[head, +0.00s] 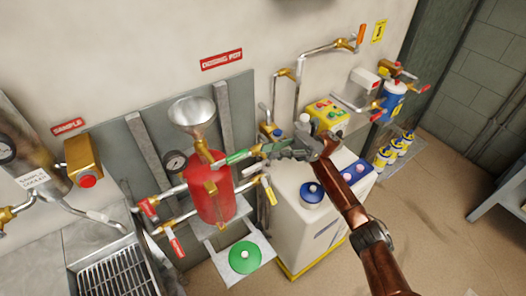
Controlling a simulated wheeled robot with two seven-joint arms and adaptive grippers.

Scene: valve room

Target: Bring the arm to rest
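My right arm (350,212) reaches in from the lower right. My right gripper (266,149) is at the outer end of a green lever handle (238,156), above the white cabinet. The fingertips overlap the handle's end in the picture. I cannot tell whether they touch it or how far they are open. The handle is on the brass valve beside the neck of a red vessel (211,192) with a metal funnel (192,115) on top. My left gripper is not in view.
Red-handled valves (149,208) stick out at left. A green disc (244,257) lies below. Open floor (440,215) is at right.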

